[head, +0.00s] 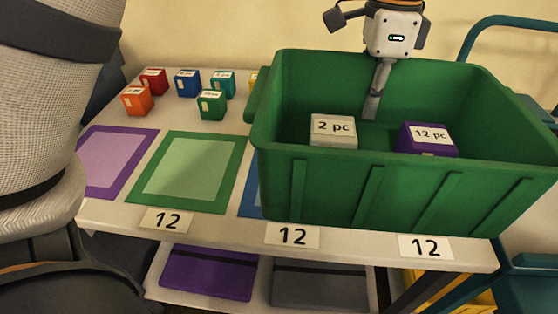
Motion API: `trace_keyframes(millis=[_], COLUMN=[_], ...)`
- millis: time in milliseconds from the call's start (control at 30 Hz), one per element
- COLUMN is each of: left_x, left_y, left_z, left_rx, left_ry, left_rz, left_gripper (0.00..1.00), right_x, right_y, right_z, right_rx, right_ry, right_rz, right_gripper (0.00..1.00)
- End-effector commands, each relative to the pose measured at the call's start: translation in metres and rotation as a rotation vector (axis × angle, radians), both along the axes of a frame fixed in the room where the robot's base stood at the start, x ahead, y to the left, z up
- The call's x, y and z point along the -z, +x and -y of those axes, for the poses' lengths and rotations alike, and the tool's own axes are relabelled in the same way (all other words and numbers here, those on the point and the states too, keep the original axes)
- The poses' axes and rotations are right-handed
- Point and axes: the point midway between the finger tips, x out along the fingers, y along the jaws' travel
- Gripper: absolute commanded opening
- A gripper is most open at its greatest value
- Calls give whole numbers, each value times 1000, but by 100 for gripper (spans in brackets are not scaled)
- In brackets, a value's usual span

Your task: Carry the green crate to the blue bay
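The green crate (330,195) fills the right of the head view, upright and open on top. It holds a pale box marked "2 pc" (334,131) and a purple box marked "12 pc" (428,139). My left gripper (374,100) is at the crate's far wall; one finger shows inside, against the wall, and the other is hidden. It looks shut on that wall. A strip of the blue bay (250,196) shows at the crate's left; the rest is hidden. I cannot tell whether the crate touches the table. My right gripper is out of view.
Purple (112,160) and green (190,168) bays lie to the left on the table. Several small boxes, including a red one (153,81), stand behind them. Number cards (292,235) line the front edge. A shelf below holds a purple item (208,272).

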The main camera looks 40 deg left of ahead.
Motion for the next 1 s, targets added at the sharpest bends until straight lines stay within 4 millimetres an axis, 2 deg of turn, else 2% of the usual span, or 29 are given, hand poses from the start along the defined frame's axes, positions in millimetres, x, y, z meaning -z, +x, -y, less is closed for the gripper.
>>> trace_keyframes(millis=[133, 233, 367, 567, 700, 800, 1000], left_x=[-1, 4, 15, 37, 63, 79, 93], left_y=[2, 4, 9, 18, 23, 26, 29], left_z=[0, -11, -34, -79, -105, -118, -130], left_rx=[-2, -4, -5, -6, -4, -3, -2], left_ry=[-2, -2, -2, -2, -1, -1, -2], left_rz=[5, 4, 1, 1, -3, -2, 2], left_gripper=[0, 0, 0, 0, 0, 0, 0], right_x=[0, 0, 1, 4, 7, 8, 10], right_y=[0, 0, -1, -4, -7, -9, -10], right_z=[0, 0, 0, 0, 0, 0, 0], right_rx=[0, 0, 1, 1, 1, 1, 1], right_ry=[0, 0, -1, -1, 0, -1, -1], right_rz=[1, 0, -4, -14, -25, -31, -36], right_gripper=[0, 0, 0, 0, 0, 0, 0])
